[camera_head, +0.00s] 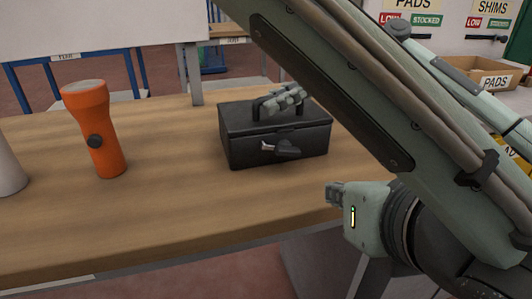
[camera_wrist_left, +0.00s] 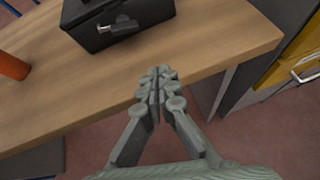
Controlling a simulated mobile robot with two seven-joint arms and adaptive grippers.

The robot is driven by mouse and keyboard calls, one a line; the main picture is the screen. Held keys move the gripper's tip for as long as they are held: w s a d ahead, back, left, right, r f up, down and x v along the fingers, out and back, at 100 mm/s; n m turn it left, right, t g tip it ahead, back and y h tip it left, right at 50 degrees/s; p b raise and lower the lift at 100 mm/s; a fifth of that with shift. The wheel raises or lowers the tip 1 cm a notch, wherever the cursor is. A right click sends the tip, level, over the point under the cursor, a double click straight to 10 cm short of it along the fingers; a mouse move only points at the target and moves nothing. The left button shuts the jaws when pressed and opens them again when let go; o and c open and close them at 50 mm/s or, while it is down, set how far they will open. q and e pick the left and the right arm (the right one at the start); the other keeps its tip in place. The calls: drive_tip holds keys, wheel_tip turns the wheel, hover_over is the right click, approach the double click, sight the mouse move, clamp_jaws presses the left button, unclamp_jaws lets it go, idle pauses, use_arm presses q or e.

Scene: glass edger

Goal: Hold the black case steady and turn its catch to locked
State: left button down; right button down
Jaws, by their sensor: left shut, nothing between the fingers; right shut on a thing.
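The black case (camera_head: 250,151) stands on the wooden table, with a handle on its lid and a grey metal catch (camera_head: 287,149) on its front. The catch lever lies roughly sideways; I cannot tell whether it is locked. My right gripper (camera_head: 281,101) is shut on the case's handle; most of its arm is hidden. My left gripper (camera_head: 335,192) is shut and empty, apart from the case, near the table's front edge. In the left wrist view its closed fingertips (camera_wrist_left: 157,78) point toward the case (camera_wrist_left: 93,40) and catch (camera_wrist_left: 119,27).
An orange flashlight (camera_head: 96,130) stands upright left of the case, and a pale cylinder (camera_head: 7,170) is at the left edge. The wooden table (camera_head: 180,205) is clear in front of the case. A cardboard box (camera_head: 480,72) labelled PADS is behind at right. My arm crosses the right side.

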sight(264, 129)
use_arm(q)
drive_tip(key=a+y, duration=0.1)
drive_tip(key=a, duration=0.1)
drive_tip(key=a+r+t+y, duration=0.1)
drive_tip(key=a, duration=0.1)
drive_tip(key=a+y, duration=0.1)
drive_tip(key=a, duration=0.1)
drive_tip(key=shift+w+a+r+t+y, duration=0.2)
drive_tip(key=shift+w+r+t+y, duration=0.1)
drive_tip(key=shift+r+t, duration=0.1)
drive_tip(key=x, duration=0.9)
drive_tip(key=shift+w+f, duration=0.1)
drive_tip(key=shift+w, duration=0.2)
